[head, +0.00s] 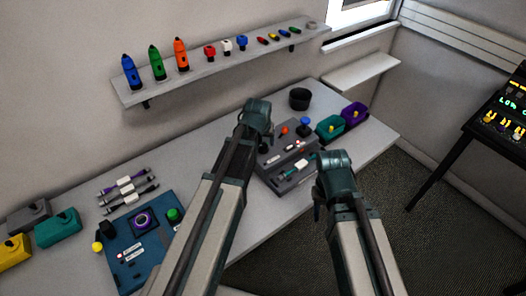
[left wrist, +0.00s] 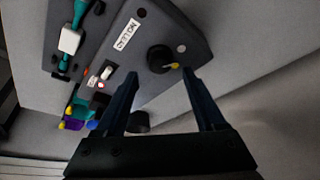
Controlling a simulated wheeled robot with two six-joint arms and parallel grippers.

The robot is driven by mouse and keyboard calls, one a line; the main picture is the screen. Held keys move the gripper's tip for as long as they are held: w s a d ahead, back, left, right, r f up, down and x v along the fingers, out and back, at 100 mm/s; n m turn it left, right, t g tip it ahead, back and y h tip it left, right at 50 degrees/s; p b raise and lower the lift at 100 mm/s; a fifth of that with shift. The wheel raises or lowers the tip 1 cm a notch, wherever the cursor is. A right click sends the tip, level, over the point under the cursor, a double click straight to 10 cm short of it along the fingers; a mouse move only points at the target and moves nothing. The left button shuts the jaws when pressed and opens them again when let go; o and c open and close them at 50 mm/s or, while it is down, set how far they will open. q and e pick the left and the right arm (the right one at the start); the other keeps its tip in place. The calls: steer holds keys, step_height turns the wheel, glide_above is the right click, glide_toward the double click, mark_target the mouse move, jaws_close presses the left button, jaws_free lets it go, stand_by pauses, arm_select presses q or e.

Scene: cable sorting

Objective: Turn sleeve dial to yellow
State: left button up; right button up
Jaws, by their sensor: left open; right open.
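The sleeve dial (left wrist: 160,58) is a round black knob with a yellow pointer, on a grey panel (left wrist: 205,50) beside a white label. In the left wrist view the pointer is toward the right. A pale dot and a dark red dot sit near the dial; I see no clear yellow dot. My left gripper (left wrist: 162,77) is open, its fingers on either side of the dial's near edge; contact cannot be told. In the head view my left gripper (head: 264,142) hides the dial area of the grey station (head: 275,178). My right gripper (head: 318,203) is right of the station.
A teal connector cable (head: 295,168) lies on the station. Teal (head: 330,128) and purple (head: 353,113) bins and a black cup (head: 299,98) stand behind it. A blue station (head: 135,245) is at left. A shelf (head: 215,65) holds coloured tools.

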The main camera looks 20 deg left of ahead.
mark_target(263, 146)
arm_select(q)
steer(key=b+x, duration=0.2)
steer(key=x, duration=0.1)
steer(key=shift+w+f, duration=0.2)
steer(key=shift+f, duration=0.15)
arm_select(e)
step_height(263, 146, down, 4)
steer(key=shift+r, duration=0.25)
arm_select(q)
jaws_close()
